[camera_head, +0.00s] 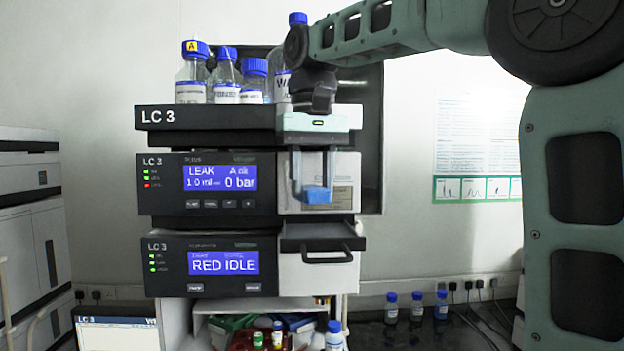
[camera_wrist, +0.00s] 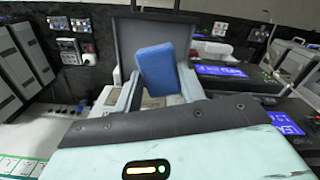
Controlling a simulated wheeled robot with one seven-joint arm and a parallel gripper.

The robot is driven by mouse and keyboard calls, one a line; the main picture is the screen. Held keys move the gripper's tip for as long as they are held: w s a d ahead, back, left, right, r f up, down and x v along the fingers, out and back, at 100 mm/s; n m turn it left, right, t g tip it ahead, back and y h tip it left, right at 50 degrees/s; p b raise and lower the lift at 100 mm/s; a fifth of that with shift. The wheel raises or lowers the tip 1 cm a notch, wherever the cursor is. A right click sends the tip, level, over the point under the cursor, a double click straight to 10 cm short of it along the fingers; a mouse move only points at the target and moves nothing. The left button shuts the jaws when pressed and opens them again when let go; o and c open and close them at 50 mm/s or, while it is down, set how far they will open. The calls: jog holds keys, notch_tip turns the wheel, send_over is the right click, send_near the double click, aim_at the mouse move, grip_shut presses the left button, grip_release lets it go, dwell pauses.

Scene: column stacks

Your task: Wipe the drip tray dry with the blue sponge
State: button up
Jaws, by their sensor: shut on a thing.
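The blue sponge (camera_head: 318,196) is held between the fingertips of my gripper (camera_head: 312,186), which points down in front of the middle and lower modules of the LC 3 stack. In the wrist view the sponge (camera_wrist: 157,70) stands out as a blue block between the two pale fingers of the gripper (camera_wrist: 160,82). The dark drip tray (camera_head: 322,231) juts out below the sponge, with a visible gap between them in the head view. A dark-rimmed grey tray surface (camera_wrist: 187,32) shows behind the sponge in the wrist view. Whether the tray is wet cannot be told.
Blue-capped bottles (camera_head: 226,78) stand on top of the stack, left of my arm. A black handle (camera_head: 327,257) sticks out just under the tray. Small bottles (camera_head: 416,306) stand on the bench at right.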

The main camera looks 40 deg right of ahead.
jog(key=shift+r, duration=0.15)
notch_tip(320, 180, up, 3)
jog(key=p, duration=0.3)
jog(key=shift+d+f, duration=0.1)
jog(key=shift+f, duration=0.1)
dwell(0.5)
jog(key=shift+s+d+f+b, duration=0.1)
jog(key=shift+s+f+b, duration=0.1)
jog(key=shift+b, duration=0.1)
jog(key=shift+s+d+f+b, duration=0.3)
jog(key=shift+s+d+b, duration=0.2)
jog(key=shift+s, duration=0.15)
